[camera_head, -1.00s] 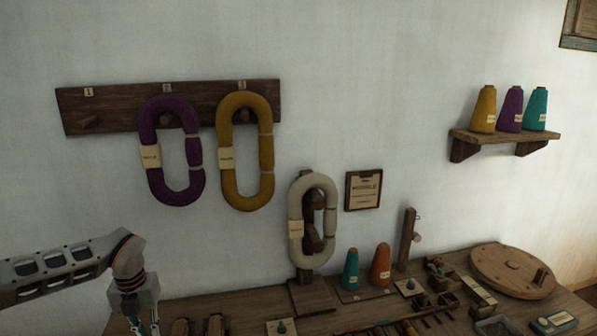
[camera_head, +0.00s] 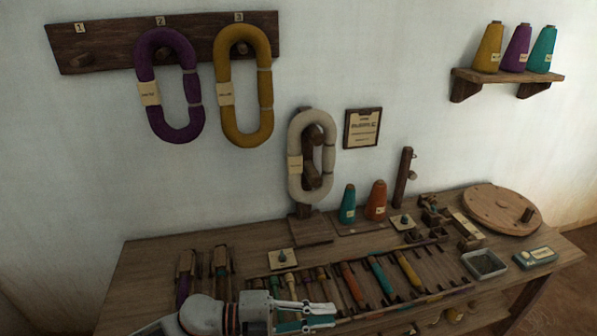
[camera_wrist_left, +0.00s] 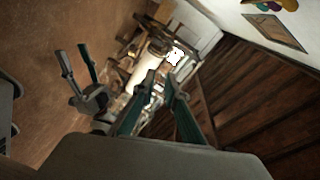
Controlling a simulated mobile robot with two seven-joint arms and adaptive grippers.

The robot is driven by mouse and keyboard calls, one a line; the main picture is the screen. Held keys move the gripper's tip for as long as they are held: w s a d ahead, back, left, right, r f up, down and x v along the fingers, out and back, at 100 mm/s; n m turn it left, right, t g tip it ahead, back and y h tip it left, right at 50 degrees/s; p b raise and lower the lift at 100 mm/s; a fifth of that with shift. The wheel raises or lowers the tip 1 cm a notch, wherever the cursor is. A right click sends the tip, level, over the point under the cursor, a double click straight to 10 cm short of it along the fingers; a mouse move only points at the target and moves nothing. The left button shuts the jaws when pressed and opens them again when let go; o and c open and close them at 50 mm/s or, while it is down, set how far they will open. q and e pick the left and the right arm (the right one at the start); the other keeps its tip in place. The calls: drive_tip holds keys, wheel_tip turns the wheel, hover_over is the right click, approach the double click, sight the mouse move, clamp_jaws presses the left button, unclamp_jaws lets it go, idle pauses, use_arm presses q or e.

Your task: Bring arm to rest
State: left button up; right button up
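My left gripper (camera_head: 334,315) is low in the head view, in front of the bench and overlapping its near part. Its two fingers are apart with nothing visible between them. In the left wrist view its teal fingers (camera_wrist_left: 161,83) also stand apart, with a gap between the tips. My right gripper (camera_wrist_left: 74,58) shows at the left of that view, its two fingers spread and empty. It is not in the head view.
The wooden bench (camera_head: 150,262) carries bobbins, tools, a round wooden disc (camera_head: 501,208) and a grey tray (camera_head: 484,265). A white hank (camera_head: 296,150) hangs on a stand. Purple (camera_head: 144,75) and yellow (camera_head: 223,75) hanks hang on a peg board (camera_head: 105,43).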

use_arm(q)
drive_tip(key=w+a+f+n+t+y, duration=0.1)
drive_tip(key=a+f+n+t+y, duration=0.25)
drive_tip(key=a+n+t, duration=0.5)
drive_tip(key=w+a+f+n+t+y, duration=0.1)
drive_tip(key=a+f+n+t+y, duration=0.25)
drive_tip(key=n, duration=0.75)
drive_tip(key=s+a+f+n+g+y, duration=0.3)
drive_tip(key=s+a+f+n+y, duration=0.3)
drive_tip(key=s+a+f, duration=0.6)
drive_tip(key=shift+s+a+f+n+y, duration=0.15)
drive_tip(key=shift+a+f+n+y, duration=0.25)
drive_tip(key=shift+f+y, duration=0.2)
